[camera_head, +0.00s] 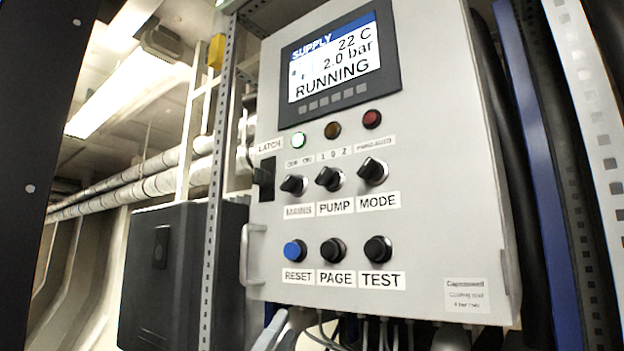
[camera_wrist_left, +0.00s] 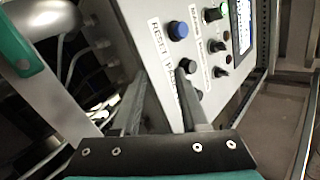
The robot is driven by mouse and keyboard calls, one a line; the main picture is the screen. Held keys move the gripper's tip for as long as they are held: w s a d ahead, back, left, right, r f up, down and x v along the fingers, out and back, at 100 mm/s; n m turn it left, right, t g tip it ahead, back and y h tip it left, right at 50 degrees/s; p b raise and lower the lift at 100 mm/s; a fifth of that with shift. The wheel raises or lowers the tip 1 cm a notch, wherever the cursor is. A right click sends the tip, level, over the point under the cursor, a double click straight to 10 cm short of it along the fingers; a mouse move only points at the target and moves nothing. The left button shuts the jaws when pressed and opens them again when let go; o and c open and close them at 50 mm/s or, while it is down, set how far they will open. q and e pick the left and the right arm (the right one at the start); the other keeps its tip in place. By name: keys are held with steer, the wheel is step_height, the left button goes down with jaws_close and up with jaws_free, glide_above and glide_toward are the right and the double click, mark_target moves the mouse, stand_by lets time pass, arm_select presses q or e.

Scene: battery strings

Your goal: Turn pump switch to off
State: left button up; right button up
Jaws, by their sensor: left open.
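The pump switch (camera_head: 328,178) is a black rotary knob above the PUMP label, below small marks reading 1 0 2. Its handle looks tilted, but I cannot tell its exact position. The display (camera_head: 333,66) reads SUPPLY, 22 C, 2.0 bar, RUNNING. In the left wrist view the pump switch (camera_wrist_left: 217,46) is the middle knob of its row, beyond the push buttons. My left gripper (camera_wrist_left: 160,76) is open and empty, its fingers pointing at the panel near the button row, apart from the pump switch. My right gripper is not in view.
The mains knob (camera_head: 293,185) and mode knob (camera_head: 373,171) flank the pump switch. Below are the blue reset button (camera_head: 295,250), page button (camera_head: 333,250) and test button (camera_head: 378,249). A handle (camera_head: 252,253) juts from the cabinet's left edge. Cables hang below.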

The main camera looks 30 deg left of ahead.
mark_target(318, 178)
arm_select(q)
steer(key=s+d+r+m+g+h, duration=0.35)
steer(key=r+m+h, duration=0.25)
steer(key=m+h, duration=0.5)
steer(key=s+d+r+m+g+h, duration=0.3)
steer(key=r+m+h, duration=0.35)
steer(key=m, duration=0.75)
steer(key=s+a+r+m+y, duration=0.4)
steer(key=s+a+r+y, duration=0.15)
steer(key=a+y, duration=0.35)
steer(key=shift+y, duration=0.65)
steer(key=p+x, duration=0.3)
steer(key=x, duration=0.2)
steer(key=p+x, duration=0.3)
steer(key=x, duration=0.2)
steer(key=p+x, duration=0.3)
steer(key=x, duration=0.1)
steer(key=shift+w+d+r+p, duration=0.15)
steer(key=shift+d+r+p, duration=0.25)
steer(key=shift+d, duration=0.1)
steer(key=shift+w+d+p, duration=0.3)
steer(key=shift+w+p, duration=0.2)
steer(key=shift+w, duration=0.3)
jaws_close()
